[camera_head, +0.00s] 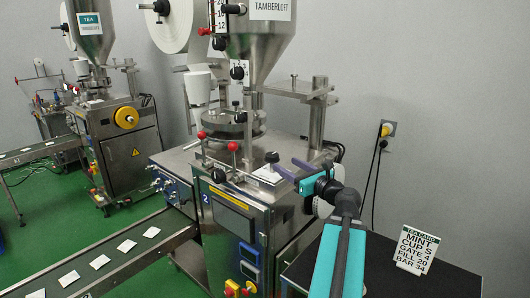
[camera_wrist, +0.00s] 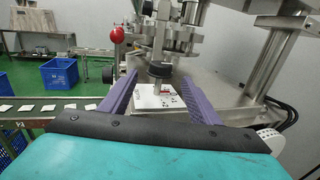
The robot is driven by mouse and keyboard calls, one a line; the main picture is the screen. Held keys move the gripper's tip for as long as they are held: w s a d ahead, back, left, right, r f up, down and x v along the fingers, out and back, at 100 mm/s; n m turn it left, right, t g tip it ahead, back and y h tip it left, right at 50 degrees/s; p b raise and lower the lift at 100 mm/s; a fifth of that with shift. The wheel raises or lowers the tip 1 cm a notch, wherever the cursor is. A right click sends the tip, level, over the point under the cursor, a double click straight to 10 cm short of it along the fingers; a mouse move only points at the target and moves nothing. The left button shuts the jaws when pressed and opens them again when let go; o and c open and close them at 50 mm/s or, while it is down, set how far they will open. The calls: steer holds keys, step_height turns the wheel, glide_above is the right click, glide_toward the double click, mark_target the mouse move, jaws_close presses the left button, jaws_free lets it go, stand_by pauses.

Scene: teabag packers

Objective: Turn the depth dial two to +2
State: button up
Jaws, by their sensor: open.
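A dark round knob on a post (camera_head: 271,157) stands over a small white plate (camera_head: 266,175) on top of the machine numbered 2; I take it to be depth dial two. In the wrist view the knob's post (camera_wrist: 158,70) and the marked white plate (camera_wrist: 163,97) lie ahead, between the lines of my two purple fingers. The plate's marks are too small to read, so the setting cannot be told. My gripper (camera_head: 289,166) is open and empty, just right of the dial and apart from it.
A red ball-topped lever (camera_wrist: 117,36) stands left of the dial; two red knobs (camera_head: 233,146) show in the head view. A steel column stands behind to the right. A tea card (camera_head: 416,248) stands on the black table (camera_head: 375,270). A conveyor (camera_head: 120,255) carries teabags at left.

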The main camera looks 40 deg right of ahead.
mark_target(272, 163)
steer(key=shift+w+d+r+p, duration=0.15)
steer(key=shift+w+r+p, duration=0.1)
steer(key=shift+p, duration=0.4)
steer(key=w+p, duration=0.2)
steer(key=p, duration=0.2)
steer(key=shift+w+d, duration=0.1)
steer(key=shift+d, duration=0.05)
steer(key=shift+w+d+f+p, duration=0.1)
steer(key=shift+w+d+p, duration=0.3)
steer(key=shift+w, duration=1.4)
steer(key=shift+w+d+f+p, duration=0.15)
steer(key=shift+w+p, duration=0.5)
steer(key=shift+w, duration=1.15)
steer(key=shift+w+d+r+p, duration=0.1)
steer(key=shift+w+d+p, duration=0.35)
steer(key=shift+w, duration=1.35)
steer(key=shift+a, duration=0.1)
steer(key=c, duration=1.1)
steer(key=shift+o, duration=0.2)
